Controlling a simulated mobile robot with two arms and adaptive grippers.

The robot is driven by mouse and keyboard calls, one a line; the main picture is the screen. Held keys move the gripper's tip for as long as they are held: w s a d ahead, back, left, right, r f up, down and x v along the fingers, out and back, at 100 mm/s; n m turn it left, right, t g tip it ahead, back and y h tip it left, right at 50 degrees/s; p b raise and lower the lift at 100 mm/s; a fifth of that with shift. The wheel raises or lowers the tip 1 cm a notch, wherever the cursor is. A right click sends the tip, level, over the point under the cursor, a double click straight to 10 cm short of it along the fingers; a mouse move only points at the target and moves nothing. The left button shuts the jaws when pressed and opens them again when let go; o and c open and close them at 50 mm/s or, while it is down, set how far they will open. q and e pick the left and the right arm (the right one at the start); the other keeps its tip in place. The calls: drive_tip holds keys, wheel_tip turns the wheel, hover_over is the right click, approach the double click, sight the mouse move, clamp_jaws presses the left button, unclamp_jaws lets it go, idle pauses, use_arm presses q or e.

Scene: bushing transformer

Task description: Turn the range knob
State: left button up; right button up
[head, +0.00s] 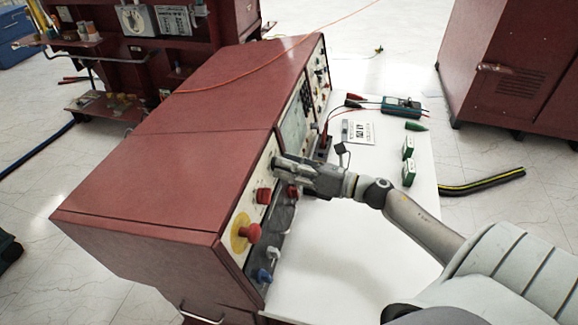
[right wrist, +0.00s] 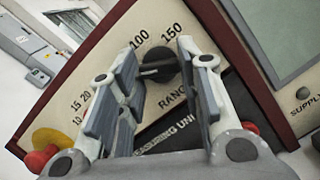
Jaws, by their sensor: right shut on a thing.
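The black range knob (right wrist: 160,68) sits on the cream panel of the red cabinet (head: 190,135), beside the printed word RANGE and the scale numbers, with 100 and 150 near its top. My right gripper (right wrist: 157,67) has one finger pad on each side of the knob and is shut on it. In the head view the right gripper (head: 281,164) reaches the panel from the right and hides the knob. Which number the knob points at is hard to tell. My left gripper is in neither view.
Below the gripper on the panel are a red knob (head: 263,196) and a red emergency button (head: 250,232) on a yellow base. The white ledge holds a meter (head: 401,106) and green blocks (head: 408,172). An orange cable crosses the cabinet top.

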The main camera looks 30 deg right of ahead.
drive_tip(key=shift+a+r+m+g+h+p, duration=0.15)
drive_tip(key=shift+m+h+p, duration=0.45)
drive_tip(key=shift+m+p, duration=1.7)
drive_tip(key=shift+d+r+m+g+h+p, duration=0.15)
drive_tip(key=shift+m+h+p, duration=0.45)
drive_tip(key=shift+m+p, duration=1.75)
drive_tip(key=shift+a+m+g+h+p, duration=0.15)
drive_tip(key=shift+m+h+p, duration=0.45)
drive_tip(key=shift+m+p, duration=1.7)
drive_tip(key=shift+n+p, duration=0.3)
drive_tip(key=shift+n, duration=0.05)
drive_tip(key=o, duration=1)
